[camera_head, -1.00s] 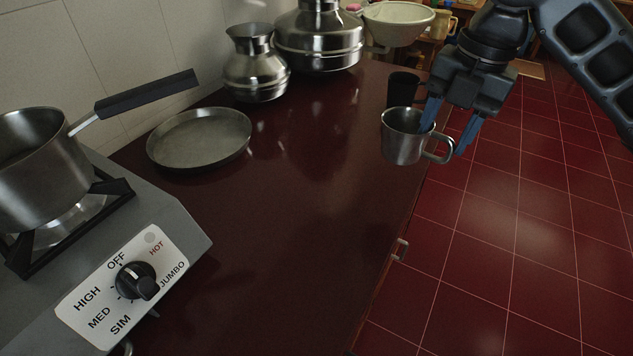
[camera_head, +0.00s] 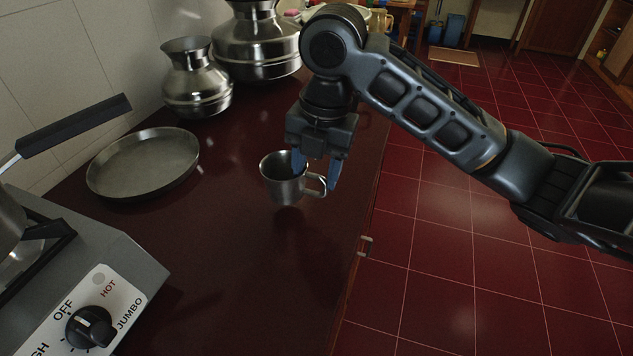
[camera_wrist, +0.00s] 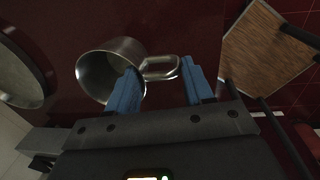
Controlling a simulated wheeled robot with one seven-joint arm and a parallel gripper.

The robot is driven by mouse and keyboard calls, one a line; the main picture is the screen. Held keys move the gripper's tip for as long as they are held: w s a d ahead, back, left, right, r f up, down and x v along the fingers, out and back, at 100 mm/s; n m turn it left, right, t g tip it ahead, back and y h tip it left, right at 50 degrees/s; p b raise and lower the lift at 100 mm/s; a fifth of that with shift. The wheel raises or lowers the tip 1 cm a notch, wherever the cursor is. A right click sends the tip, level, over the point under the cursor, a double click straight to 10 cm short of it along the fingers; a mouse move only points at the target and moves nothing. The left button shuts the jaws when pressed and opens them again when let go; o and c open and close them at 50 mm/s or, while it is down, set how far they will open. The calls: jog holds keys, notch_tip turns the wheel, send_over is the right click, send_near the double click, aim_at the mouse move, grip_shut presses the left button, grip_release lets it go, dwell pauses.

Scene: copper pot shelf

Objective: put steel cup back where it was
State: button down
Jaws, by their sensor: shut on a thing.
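The steel cup (camera_head: 280,188) is a small silver mug with a handle, upright over the dark red counter (camera_head: 225,255). A dark reflection shows beneath it; I cannot tell for certain whether its base touches the counter. My gripper (camera_head: 316,172) points down at the cup's handle side and is shut on it. In the wrist view the cup (camera_wrist: 95,75) is left of centre, one blue finger at its mouth and the other beyond the handle, with the handle between the fingers.
A shallow steel pan (camera_head: 145,165) lies left of the cup. Steel pots (camera_head: 197,82) stand at the back by the wall. The stove (camera_head: 125,265) with a long-handled pot is front left. The counter's right edge drops to red floor tiles (camera_head: 450,245). Counter in front of the cup is clear.

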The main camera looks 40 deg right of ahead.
jog(key=shift+f, duration=1.75)
jog(key=shift+f, duration=0.15)
jog(key=shift+c, duration=2.2)
grip_release()
jog(key=r, duration=0.8)
jog(key=s+r+p, duration=0.1)
jog(key=r, duration=0.3)
jog(key=shift+d+r, duration=0.15)
jog(key=shift+d, duration=0.25)
